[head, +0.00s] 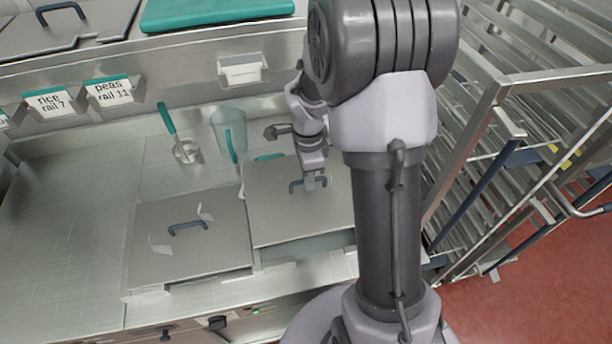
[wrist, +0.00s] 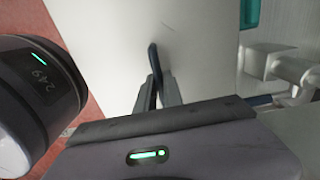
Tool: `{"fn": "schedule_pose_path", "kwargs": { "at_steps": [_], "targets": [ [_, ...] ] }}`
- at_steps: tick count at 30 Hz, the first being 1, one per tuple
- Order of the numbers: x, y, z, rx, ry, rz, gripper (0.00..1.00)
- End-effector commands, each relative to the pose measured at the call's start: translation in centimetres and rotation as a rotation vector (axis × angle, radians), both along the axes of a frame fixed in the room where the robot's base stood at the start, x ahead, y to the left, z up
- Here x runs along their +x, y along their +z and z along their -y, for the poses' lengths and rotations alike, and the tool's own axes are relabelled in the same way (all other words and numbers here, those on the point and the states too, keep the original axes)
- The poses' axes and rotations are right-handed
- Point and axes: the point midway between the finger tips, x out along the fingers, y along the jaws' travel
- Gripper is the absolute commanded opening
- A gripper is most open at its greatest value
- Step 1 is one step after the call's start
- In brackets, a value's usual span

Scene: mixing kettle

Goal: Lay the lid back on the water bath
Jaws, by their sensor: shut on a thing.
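My gripper (head: 310,180) is shut on the blue handle (head: 295,186) of a flat steel lid (head: 270,217). In the wrist view my gripper (wrist: 158,88) has its fingers around the handle (wrist: 153,58), with the pale lid plate (wrist: 190,35) behind it. The lid is over the right-hand well of the counter. A darker strip of the water bath opening (head: 308,250) shows along the lid's front edge, so the lid does not cover it fully there. I cannot tell whether the lid touches the rim. My arm hides the lid's right side.
A second lid (head: 190,238) with a blue handle lies just left. Behind stand a clear jug (head: 229,133) and a small steel pot with a teal-handled tool (head: 186,150). A steel rack (head: 520,130) stands at the right. The counter's left part is bare.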

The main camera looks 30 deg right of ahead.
Motion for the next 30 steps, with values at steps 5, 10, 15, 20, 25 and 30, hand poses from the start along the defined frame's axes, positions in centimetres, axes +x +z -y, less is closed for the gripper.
{"fn": "schedule_pose_path", "kwargs": {
  "at_steps": [5, 10, 15, 20, 25, 30],
  "targets": [
    [0.0, -0.3, 0.0, 0.000, 0.000, 0.001, 0.00],
    [0.0, -1.5, 0.0, 0.000, 0.000, 0.000, 0.00],
    [0.0, -3.4, 0.0, 0.000, 0.000, -0.001, 0.00],
    [0.0, -5.2, 0.0, 0.000, 0.001, 0.000, 0.00],
    [0.0, -5.5, 0.0, -0.001, 0.001, 0.002, 0.00],
    [0.0, -6.0, 0.0, -0.002, 0.001, 0.009, 0.00]
  ]
}}
